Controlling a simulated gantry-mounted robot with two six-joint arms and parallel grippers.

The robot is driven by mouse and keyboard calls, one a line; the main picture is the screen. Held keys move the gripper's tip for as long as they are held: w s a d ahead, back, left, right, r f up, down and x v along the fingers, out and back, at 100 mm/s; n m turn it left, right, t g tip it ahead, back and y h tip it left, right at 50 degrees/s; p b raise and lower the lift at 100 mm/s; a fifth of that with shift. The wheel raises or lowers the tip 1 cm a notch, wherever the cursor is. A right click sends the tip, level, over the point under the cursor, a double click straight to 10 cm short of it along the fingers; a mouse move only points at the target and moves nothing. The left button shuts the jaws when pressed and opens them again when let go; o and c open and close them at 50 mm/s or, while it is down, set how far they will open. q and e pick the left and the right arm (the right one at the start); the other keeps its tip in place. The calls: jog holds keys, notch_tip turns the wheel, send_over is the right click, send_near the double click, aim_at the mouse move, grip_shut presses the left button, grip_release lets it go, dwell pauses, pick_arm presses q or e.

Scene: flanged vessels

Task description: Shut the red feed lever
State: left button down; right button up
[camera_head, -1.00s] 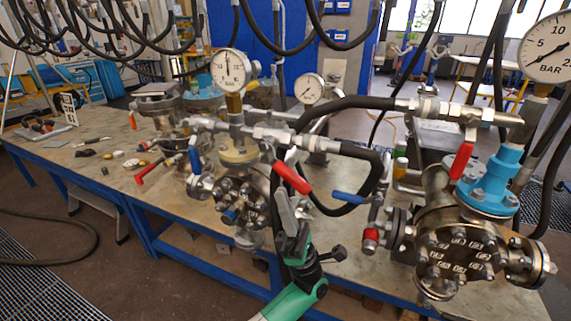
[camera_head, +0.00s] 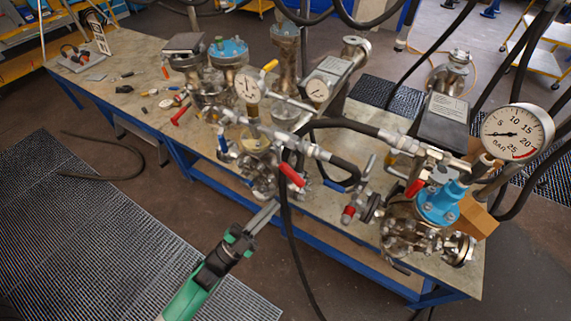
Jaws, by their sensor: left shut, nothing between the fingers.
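A red lever (camera_head: 291,175) sits on the pipe of the middle flanged vessel (camera_head: 258,178), slanting down to the right. A second red lever (camera_head: 415,187) is on the right vessel (camera_head: 410,238), below its pipe. Which one is the feed lever I cannot tell; no label is readable. My left gripper (camera_head: 271,208), on a green and black arm from the bottom, is shut and empty. Its tips appear just below and left of the middle red lever, apart from it in the picture. My right gripper is not in view.
Black hoses (camera_head: 291,245) hang over and in front of the bench (camera_head: 130,60). A large gauge (camera_head: 515,135) stands at right. A red-ended valve handle (camera_head: 348,213) and a blue lever (camera_head: 333,186) are near the middle.

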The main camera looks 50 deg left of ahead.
aim_at(298, 181)
pick_arm(q)
jog(key=x, duration=1)
jog(key=shift+w, duration=0.1)
jog(key=a+f, duration=0.2)
jog(key=f, duration=0.1)
jog(key=shift+a+f, duration=0.15)
jog(key=shift+a, duration=0.1)
jog(key=shift+f+b, duration=0.1)
jog(key=shift+b, duration=0.2)
